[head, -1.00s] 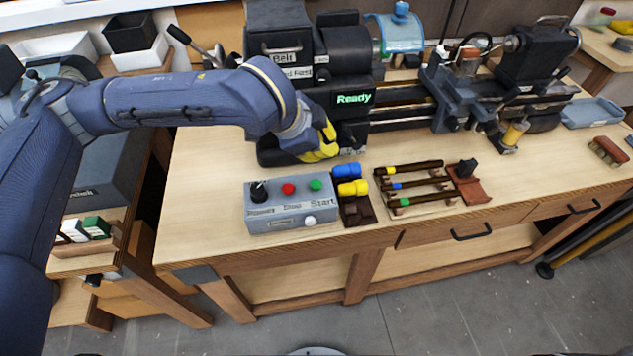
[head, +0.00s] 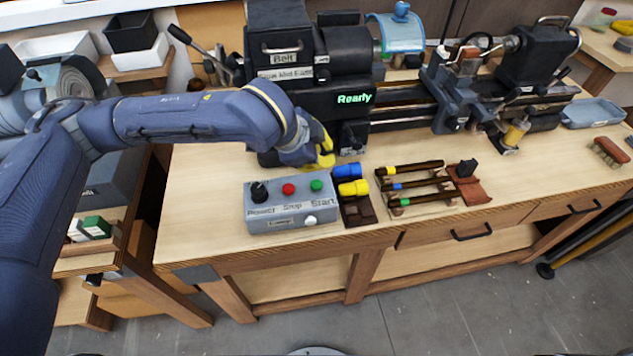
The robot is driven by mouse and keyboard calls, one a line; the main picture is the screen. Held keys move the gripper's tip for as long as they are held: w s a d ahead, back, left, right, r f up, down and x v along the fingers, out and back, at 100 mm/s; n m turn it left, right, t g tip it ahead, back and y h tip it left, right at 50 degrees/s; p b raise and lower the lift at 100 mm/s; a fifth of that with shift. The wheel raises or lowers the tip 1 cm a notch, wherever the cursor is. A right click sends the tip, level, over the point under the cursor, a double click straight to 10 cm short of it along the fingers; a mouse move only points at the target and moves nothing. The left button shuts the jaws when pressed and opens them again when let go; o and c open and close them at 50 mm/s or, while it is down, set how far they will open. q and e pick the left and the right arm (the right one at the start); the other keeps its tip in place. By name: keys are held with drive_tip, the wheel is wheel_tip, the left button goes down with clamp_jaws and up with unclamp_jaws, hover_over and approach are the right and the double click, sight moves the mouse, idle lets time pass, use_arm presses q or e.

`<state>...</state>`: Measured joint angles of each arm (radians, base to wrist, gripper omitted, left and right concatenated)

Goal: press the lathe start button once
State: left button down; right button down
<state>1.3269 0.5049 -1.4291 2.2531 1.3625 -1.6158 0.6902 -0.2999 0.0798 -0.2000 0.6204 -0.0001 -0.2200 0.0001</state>
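The grey control box (head: 291,212) stands on the bench near its front edge. On its top are a black power knob (head: 259,191), a red stop button (head: 289,189) and a green start button (head: 316,185). A white round part (head: 310,220) is on its front face. The dark lathe (head: 318,72) behind shows a green "Ready" display (head: 355,99). My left gripper (head: 326,160), with yellow fingers, hangs just behind and above the start button, apart from it. Its fingers look close together, but their gap is hidden. My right gripper is out of view.
Right of the box are blue (head: 347,170) and yellow (head: 353,188) pieces by a dark holder (head: 358,211). A rack of colour-banded tools (head: 413,185) and a reddish-brown stand (head: 470,185) lie further right. The bench left of the box is clear.

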sight(316, 186)
use_arm(q)
drive_tip(key=shift+f, duration=2.5)
